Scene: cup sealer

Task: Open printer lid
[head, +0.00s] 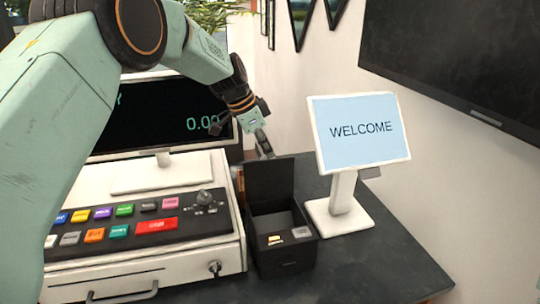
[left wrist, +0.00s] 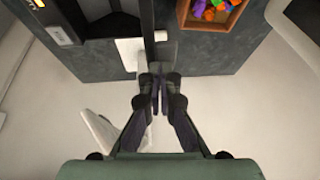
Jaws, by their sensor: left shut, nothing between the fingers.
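The printer is a small black box (head: 283,257) on the dark counter, between the cash register and the welcome display. Its black lid (head: 270,181) stands upright at the back edge, and the inside of the box shows open from above. My left gripper (head: 264,146) is just behind and above the lid's top edge in the head view. It is shut and empty. In the left wrist view my left gripper (left wrist: 160,92) has its fingers together. Whether it touches the lid I cannot tell. My right gripper is out of view.
The cash register (head: 150,235) stands left of the printer, with a dark screen (head: 165,122) behind. The welcome display (head: 360,132) stands close on the right. A wooden box of colourful pieces (left wrist: 208,12) shows in the left wrist view. The counter's front right (head: 385,265) is clear.

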